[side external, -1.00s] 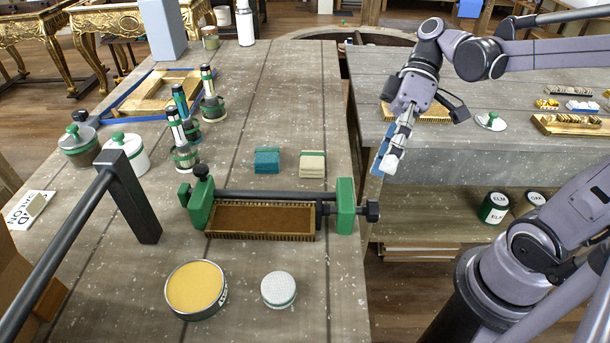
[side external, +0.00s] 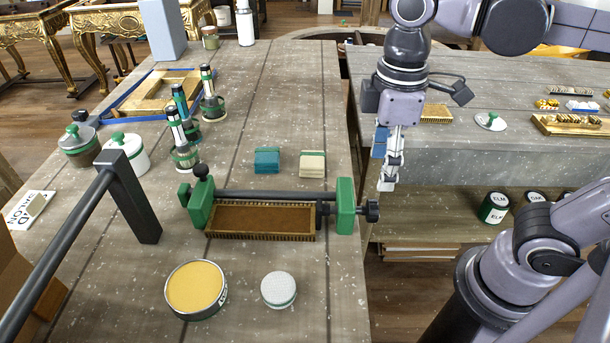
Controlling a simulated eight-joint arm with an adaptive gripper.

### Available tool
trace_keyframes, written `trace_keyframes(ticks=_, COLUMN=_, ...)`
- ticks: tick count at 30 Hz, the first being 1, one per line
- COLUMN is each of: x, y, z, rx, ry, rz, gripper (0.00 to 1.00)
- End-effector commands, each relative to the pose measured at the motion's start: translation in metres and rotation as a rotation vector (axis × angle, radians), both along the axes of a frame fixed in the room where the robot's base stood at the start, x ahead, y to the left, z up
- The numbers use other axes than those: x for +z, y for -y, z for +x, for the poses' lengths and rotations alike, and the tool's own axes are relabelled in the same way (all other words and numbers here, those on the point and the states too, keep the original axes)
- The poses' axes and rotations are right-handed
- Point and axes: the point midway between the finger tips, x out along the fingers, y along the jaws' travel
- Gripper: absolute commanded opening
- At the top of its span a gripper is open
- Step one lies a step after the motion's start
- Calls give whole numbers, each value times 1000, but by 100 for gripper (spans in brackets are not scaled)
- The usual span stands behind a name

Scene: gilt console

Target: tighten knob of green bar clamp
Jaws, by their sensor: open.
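The green bar clamp (side external: 345,205) lies along the workbench, with a dark bar between two green jaws. A brown panel with a gilt, ridged edge (side external: 260,222) sits between its jaws. The clamp's black knob (side external: 372,211) sticks out at the right end, past the bench edge. My gripper (side external: 387,184) points down just above and slightly right of the knob. It is open and empty, and appears apart from the knob. The exact gap between its fingers is hard to see from this side.
A yellow-topped tin (side external: 196,288) and a white round pad (side external: 278,290) stand in front of the clamp. Teal (side external: 267,160) and cream blocks (side external: 312,164) lie behind it. A black bar frame (side external: 130,195) rises at the left. A second bench (side external: 470,160) stands behind my gripper.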

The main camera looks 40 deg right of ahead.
Motion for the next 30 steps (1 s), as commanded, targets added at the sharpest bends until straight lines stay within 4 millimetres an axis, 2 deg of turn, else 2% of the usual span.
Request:
trace_keyframes(ticks=12, x=-58, y=0, z=0, rx=-1, ry=-3, rz=1, gripper=61)
trace_keyframes(ticks=18, x=-82, y=0, z=0, rx=-1, ry=-4, rz=2, gripper=61)
trace_keyframes(ticks=24, x=-95, y=0, z=0, rx=-1, ry=-4, rz=2, gripper=61)
trace_keyframes(ticks=30, x=-99, y=0, z=0, rx=-1, ry=-4, rz=2, gripper=61)
